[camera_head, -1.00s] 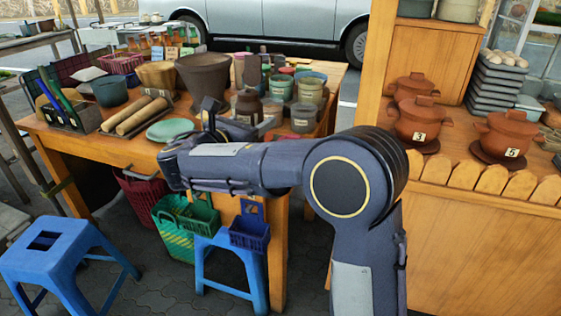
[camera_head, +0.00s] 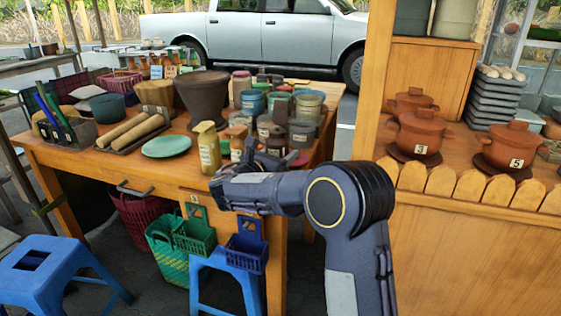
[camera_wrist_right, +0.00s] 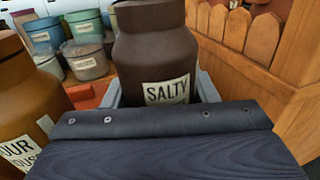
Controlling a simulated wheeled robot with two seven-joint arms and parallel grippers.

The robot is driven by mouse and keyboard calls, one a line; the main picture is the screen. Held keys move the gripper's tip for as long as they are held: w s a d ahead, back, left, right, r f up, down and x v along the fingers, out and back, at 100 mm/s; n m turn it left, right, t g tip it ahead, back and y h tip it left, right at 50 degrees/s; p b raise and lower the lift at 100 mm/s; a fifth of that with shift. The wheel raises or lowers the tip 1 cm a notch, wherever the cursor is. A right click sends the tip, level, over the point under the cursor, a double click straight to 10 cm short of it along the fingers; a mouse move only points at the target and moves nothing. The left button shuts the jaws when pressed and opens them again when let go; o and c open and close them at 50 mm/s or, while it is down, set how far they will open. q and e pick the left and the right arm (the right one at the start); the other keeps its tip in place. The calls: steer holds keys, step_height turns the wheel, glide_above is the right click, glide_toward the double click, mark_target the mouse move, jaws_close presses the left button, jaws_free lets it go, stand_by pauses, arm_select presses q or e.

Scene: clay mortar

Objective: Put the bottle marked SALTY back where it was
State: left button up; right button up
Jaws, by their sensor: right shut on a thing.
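The bottle marked SALTY (camera_wrist_right: 152,50) is dark brown with a pale label and stands upright between the grey fingers of my right gripper (camera_wrist_right: 158,92), which is shut on it. In the head view the right gripper (camera_head: 262,158) is at the front edge of the wooden table (camera_head: 110,163), with the dark bottle (camera_head: 278,141) just beyond it, partly hidden by the gripper and among jars. I cannot tell whether its base touches the table. My left gripper is not in view.
A brown bottle (camera_head: 238,139), labelled SOUR in part in the wrist view (camera_wrist_right: 25,105), stands close at the left. A yellowish bottle (camera_head: 208,148) is beside it. Several jars (camera_head: 302,134) crowd behind. A green plate (camera_head: 166,146) lies left. The wooden counter (camera_head: 455,220) is right.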

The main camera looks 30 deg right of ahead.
steer(key=shift+f, duration=0.55)
steer(key=shift+f, duration=0.1)
steer(key=o, duration=1)
steer(key=shift+f, duration=0.1)
